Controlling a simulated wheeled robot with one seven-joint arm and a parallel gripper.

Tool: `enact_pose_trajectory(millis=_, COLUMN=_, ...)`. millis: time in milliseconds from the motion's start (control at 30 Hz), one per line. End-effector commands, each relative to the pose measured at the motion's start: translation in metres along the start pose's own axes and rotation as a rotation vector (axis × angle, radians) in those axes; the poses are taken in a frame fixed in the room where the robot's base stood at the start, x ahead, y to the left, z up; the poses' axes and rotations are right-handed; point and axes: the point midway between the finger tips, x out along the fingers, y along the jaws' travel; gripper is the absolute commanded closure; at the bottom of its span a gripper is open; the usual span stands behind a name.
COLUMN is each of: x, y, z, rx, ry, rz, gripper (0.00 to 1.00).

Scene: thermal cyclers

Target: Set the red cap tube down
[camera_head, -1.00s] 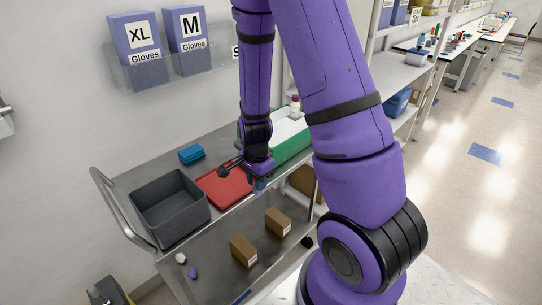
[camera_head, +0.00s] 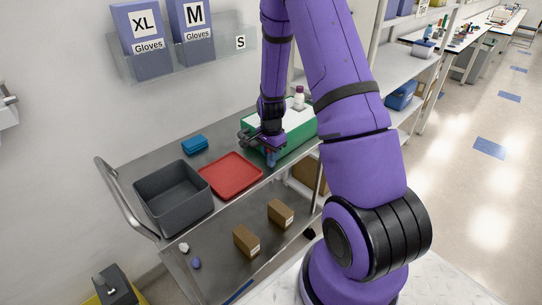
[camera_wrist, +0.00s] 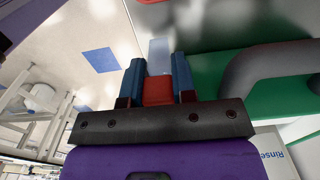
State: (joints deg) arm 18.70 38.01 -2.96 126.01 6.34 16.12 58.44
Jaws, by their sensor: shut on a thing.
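My gripper (camera_head: 270,158) hangs over the cart's top shelf, to the right of the red tray (camera_head: 232,172) and close to the front of the green-sided box (camera_head: 292,140). In the wrist view, my gripper (camera_wrist: 157,80) has its blue fingers shut on the red cap (camera_wrist: 158,91) of a tube. The tube's pale, translucent body (camera_wrist: 159,55) sticks out past the fingertips. I cannot tell whether its end touches the shelf. In the head view the tube is too small to make out at my fingers.
A dark grey bin (camera_head: 172,198) and a small blue stack (camera_head: 194,144) stand left on the cart. A bottle (camera_head: 299,97) stands by the green-sided box. Two brown cartons (camera_head: 246,241) lie on the lower shelf. The red tray looks empty. The green side (camera_wrist: 230,72) is close in the wrist view.

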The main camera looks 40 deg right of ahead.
Motion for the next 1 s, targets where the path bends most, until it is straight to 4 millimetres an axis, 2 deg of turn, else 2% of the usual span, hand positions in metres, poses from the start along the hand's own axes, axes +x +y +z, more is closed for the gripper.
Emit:
enact_pose_trajectory(millis=100, x=0.011, y=0.000, z=0.001, rx=-0.002, ry=-0.001, rz=0.001, gripper=0.98)
enact_pose_trajectory(millis=467, x=0.014, y=0.000, z=0.001, rx=-0.001, ry=0.000, rz=0.000, gripper=0.98)
enact_pose_trajectory(millis=500, x=0.013, y=0.000, z=0.001, rx=-0.001, ry=0.000, rz=-0.001, gripper=0.66)
enact_pose_trajectory(millis=567, x=0.013, y=0.000, z=0.001, rx=-0.001, ry=0.000, rz=-0.001, gripper=0.52)
enact_pose_trajectory(millis=600, x=0.013, y=0.000, z=0.001, rx=-0.001, ry=0.000, rz=-0.001, gripper=0.50)
enact_pose_trajectory(millis=867, x=0.012, y=0.000, z=0.001, rx=-0.001, ry=0.000, rz=-0.001, gripper=0.50)
enact_pose_trajectory(millis=1000, x=0.003, y=-0.001, z=0.000, rx=-0.001, ry=0.002, rz=-0.003, gripper=0.50)
